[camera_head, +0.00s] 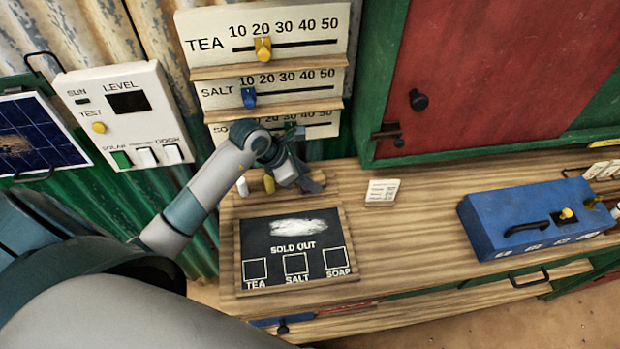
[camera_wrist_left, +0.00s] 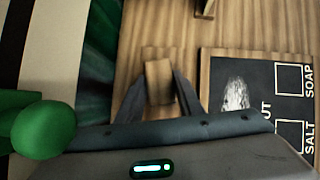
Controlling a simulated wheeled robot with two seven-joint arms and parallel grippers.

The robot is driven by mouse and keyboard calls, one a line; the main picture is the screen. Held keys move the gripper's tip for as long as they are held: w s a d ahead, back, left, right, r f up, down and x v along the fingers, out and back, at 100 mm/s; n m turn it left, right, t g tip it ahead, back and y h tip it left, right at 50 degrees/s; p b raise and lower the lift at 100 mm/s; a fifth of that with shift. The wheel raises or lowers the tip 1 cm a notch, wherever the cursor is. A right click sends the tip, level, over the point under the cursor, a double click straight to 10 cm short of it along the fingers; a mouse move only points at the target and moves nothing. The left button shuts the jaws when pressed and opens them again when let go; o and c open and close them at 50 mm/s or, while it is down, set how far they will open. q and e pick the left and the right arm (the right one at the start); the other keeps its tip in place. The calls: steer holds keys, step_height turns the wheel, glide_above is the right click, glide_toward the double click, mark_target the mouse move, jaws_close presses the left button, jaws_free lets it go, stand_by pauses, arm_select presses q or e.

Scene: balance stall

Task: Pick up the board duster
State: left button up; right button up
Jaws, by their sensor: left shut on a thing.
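The board duster (camera_wrist_left: 158,82), a small wooden block, sits between the two fingers of my left gripper (camera_wrist_left: 160,95) in the left wrist view. The fingers are shut on its sides. In the head view my left gripper (camera_head: 308,184) is low over the counter, just behind the chalkboard (camera_head: 241,262); the duster is mostly hidden there by the gripper. I cannot tell whether the duster touches the surface under it. My right gripper is not in view.
A small card (camera_head: 381,192) and blue box (camera_head: 500,225) stand right; counter between is clear.

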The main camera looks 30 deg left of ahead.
arm_select(q)
steer(key=shift+s+d+r, duration=0.2)
steer(key=shift+r, duration=0.1)
steer(key=s+d+r+b, duration=0.4)
steer(key=s+d+r, duration=0.3)
steer(key=s, duration=0.3)
steer(key=shift+s+d+r, duration=0.2)
steer(key=shift+s+d, duration=0.15)
steer(key=shift+d, duration=0.15)
